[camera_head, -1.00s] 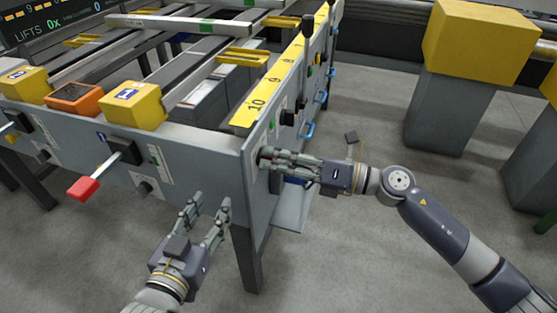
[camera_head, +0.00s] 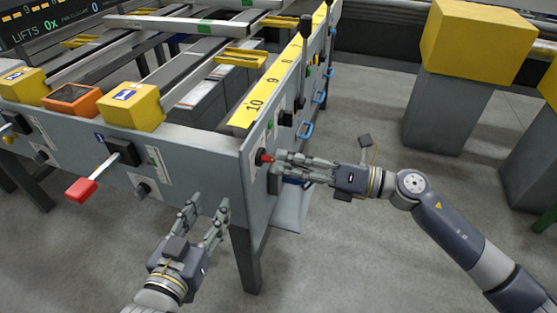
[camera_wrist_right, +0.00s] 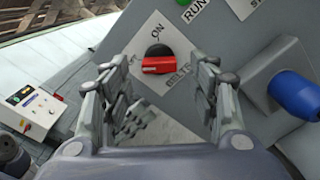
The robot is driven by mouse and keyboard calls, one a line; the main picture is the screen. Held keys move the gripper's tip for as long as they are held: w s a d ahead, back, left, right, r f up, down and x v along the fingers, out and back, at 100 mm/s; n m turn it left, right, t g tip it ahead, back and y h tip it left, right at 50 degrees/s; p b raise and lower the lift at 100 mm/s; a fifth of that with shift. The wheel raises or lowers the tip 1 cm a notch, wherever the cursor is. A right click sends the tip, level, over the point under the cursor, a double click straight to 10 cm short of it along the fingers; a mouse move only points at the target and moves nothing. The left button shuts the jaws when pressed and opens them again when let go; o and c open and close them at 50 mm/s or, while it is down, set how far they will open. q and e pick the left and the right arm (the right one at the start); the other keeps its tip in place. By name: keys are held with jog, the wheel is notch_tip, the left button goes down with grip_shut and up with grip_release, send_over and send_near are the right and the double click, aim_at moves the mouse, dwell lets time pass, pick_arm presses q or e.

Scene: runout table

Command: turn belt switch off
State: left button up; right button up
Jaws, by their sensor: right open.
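The belt switch (camera_wrist_right: 165,62) is a red handle on a round black knob, on a white plate marked ON and BELTS. In the right wrist view its handle lies across the picture, to the side of the ON mark. In the head view the switch (camera_head: 265,157) shows red on the table's end face near the corner. My right gripper (camera_head: 276,161) is open and faces the switch, just to its right. In the right wrist view its fingers (camera_wrist_right: 160,78) stand apart on both sides, with the switch between and beyond them. My left gripper (camera_head: 208,204) is open and empty in front of the grey panel.
A red-tipped lever (camera_head: 82,189) sticks out of the front panel at the left. A blue knob (camera_wrist_right: 294,94) is right of the switch in the wrist view. Blue handles (camera_head: 306,130) line the table's side. Yellow blocks on grey pedestals (camera_head: 450,110) stand at the right.

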jog(key=v, duration=0.9)
